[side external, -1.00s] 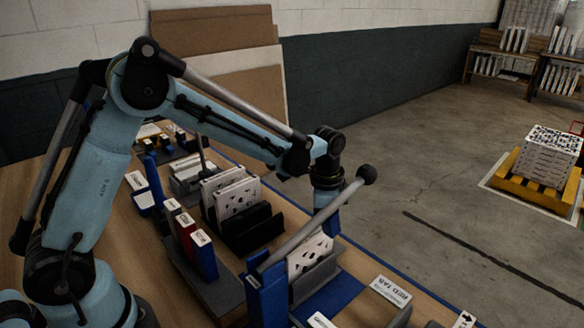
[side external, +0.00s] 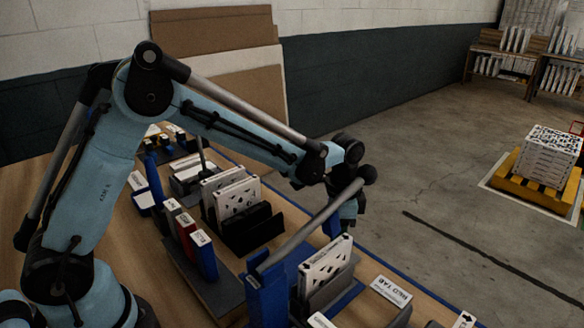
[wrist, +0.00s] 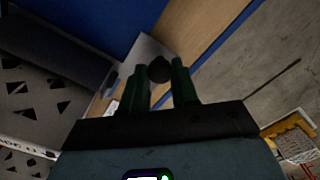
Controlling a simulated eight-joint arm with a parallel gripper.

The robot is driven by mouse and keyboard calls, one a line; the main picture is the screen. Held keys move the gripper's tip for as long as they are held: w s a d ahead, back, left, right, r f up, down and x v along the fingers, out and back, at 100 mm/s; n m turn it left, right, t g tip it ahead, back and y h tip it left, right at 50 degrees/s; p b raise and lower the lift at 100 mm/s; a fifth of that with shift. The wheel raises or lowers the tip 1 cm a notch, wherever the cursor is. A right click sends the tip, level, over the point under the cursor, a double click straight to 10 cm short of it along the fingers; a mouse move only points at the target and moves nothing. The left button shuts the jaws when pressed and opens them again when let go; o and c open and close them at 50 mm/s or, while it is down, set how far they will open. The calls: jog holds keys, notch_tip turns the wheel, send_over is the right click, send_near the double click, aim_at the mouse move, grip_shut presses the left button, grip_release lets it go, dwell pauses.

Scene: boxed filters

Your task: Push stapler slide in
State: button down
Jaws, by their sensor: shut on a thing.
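The stapler is a blue stand (side external: 267,298) with a long grey lever (side external: 310,229) slanting up to a black ball knob (side external: 369,174). Right of the stand, a white filter panel with dark cut-outs (side external: 325,258) stands upright in a grey holder (side external: 332,287), which I take to be the slide. My gripper (side external: 349,222) is just behind the lever, below its ball. In the wrist view my fingers (wrist: 161,82) are shut around a dark round knob (wrist: 159,68); I cannot tell which part it belongs to. The panel also shows at left in the wrist view (wrist: 28,95).
Black racks (side external: 250,230) with white panels stand to the left, beside red and blue boxes (side external: 204,257). A sign plate (side external: 391,291) lies at the right front. The table edge and open floor (side external: 470,215) lie beyond. A yellow pallet with stacked filters (side external: 545,158) stands at far right.

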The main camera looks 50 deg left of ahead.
jog(key=shift+d, duration=0.3)
jog(key=c, duration=0.9)
grip_release()
jog(key=shift+o, duration=0.2)
jog(key=shift+a, duration=0.1)
jog(key=shift+a, duration=0.45)
jog(key=a, duration=0.4)
notch_tip(320, 180, up, 13)
jog(key=s+r+n, duration=0.5)
jog(key=s+n, duration=0.4)
jog(key=s, duration=0.1)
jog(key=shift+s+d, duration=0.25)
jog(key=shift+s, duration=0.05)
